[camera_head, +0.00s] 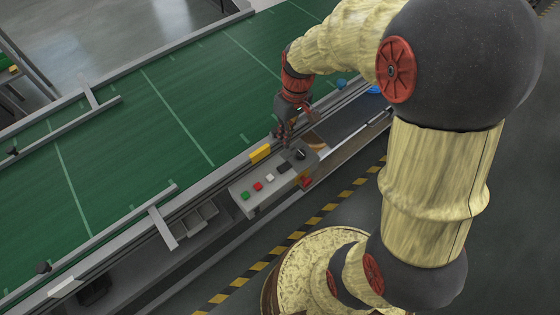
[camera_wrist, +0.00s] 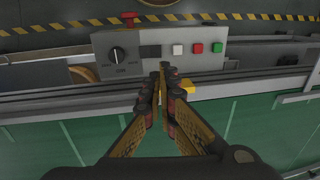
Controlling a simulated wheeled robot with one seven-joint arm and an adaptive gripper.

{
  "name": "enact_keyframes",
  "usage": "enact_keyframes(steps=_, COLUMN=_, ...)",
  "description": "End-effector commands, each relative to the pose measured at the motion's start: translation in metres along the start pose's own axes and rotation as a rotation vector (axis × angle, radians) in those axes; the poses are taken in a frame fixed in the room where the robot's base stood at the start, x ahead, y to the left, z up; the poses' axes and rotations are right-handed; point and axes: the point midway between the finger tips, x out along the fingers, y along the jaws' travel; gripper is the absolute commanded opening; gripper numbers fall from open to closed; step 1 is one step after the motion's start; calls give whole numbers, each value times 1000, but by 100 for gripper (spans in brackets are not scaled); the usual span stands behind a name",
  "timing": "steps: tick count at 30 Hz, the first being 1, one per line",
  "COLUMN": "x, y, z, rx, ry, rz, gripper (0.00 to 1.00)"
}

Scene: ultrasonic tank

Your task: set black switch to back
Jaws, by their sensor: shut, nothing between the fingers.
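The black switch (camera_head: 300,154) is a round rotary knob on top of a grey control box (camera_head: 262,193), at its right end in the head view. In the wrist view the black switch (camera_wrist: 118,55) is at the left of the box, with small markings around it too blurred to read. My gripper (camera_head: 283,139) is above the far edge of the box, close to the switch. In the wrist view my gripper (camera_wrist: 163,72) has its fingertips together and empty, to the right of the switch and apart from it in the picture.
The box carries white (camera_wrist: 178,49), red (camera_wrist: 198,48) and green (camera_wrist: 218,48) buttons and a dark panel (camera_wrist: 150,51). A red knob (camera_head: 306,182) is on its near side. A yellow block (camera_head: 260,153) stands behind it, beside the green conveyor (camera_head: 150,130) with its metal rails.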

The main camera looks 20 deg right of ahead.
Motion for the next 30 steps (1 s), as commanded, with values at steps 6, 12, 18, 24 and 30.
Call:
enact_keyframes(steps=6, x=0, y=0, z=0, rx=1, ry=0, rz=0, gripper=0)
enact_keyframes(steps=12, x=11, y=0, z=0, rx=1, ry=-2, rz=-1, gripper=0)
enact_keyframes(steps=18, x=45, y=0, z=1, rx=1, ry=-5, rz=-2, gripper=0)
enact_keyframes(steps=24, x=85, y=0, z=1, rx=2, ry=-5, rz=-1, gripper=0)
enact_keyframes(steps=30, x=119, y=0, z=1, rx=1, ry=-3, rz=-1, gripper=0)
